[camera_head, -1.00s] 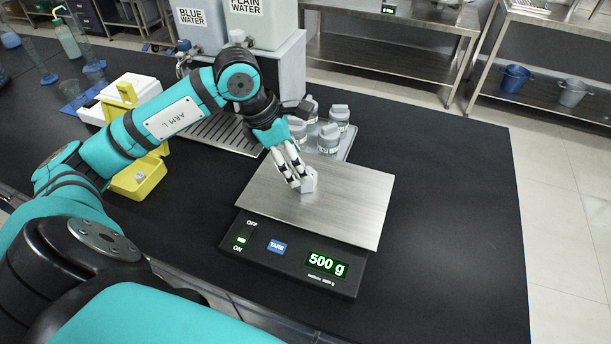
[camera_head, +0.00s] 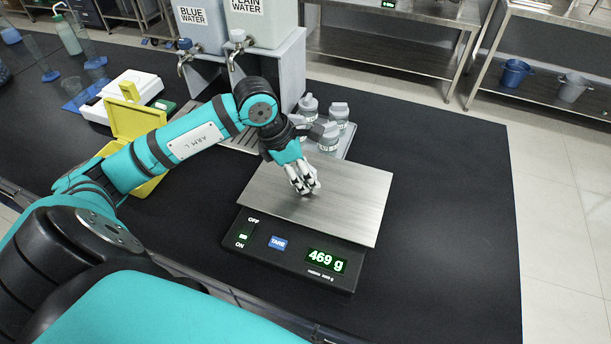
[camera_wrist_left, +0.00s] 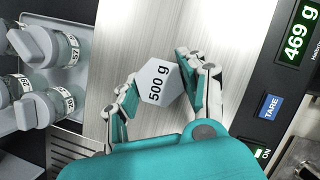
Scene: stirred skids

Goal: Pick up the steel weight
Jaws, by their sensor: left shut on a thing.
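The steel weight (camera_wrist_left: 158,82) is a small silver hexagonal piece marked "500 g" in the left wrist view. In the head view it is mostly hidden by the fingers of my left gripper (camera_head: 304,184). It is at the steel pan of the scale (camera_head: 345,205). My left gripper also shows in the left wrist view (camera_wrist_left: 160,95), with its fingers on either side of the weight, shut on it. The scale display (camera_head: 326,260) reads 469 g. I cannot tell whether the weight's underside still touches the pan. My right gripper is not in view.
Several lidded jars (camera_head: 330,138) stand on a grey tray behind the scale, close to my left wrist. A yellow open box (camera_head: 135,120) is at the left. Water tanks (camera_head: 245,25) stand at the back. The black bench (camera_head: 440,230) right of the scale is clear.

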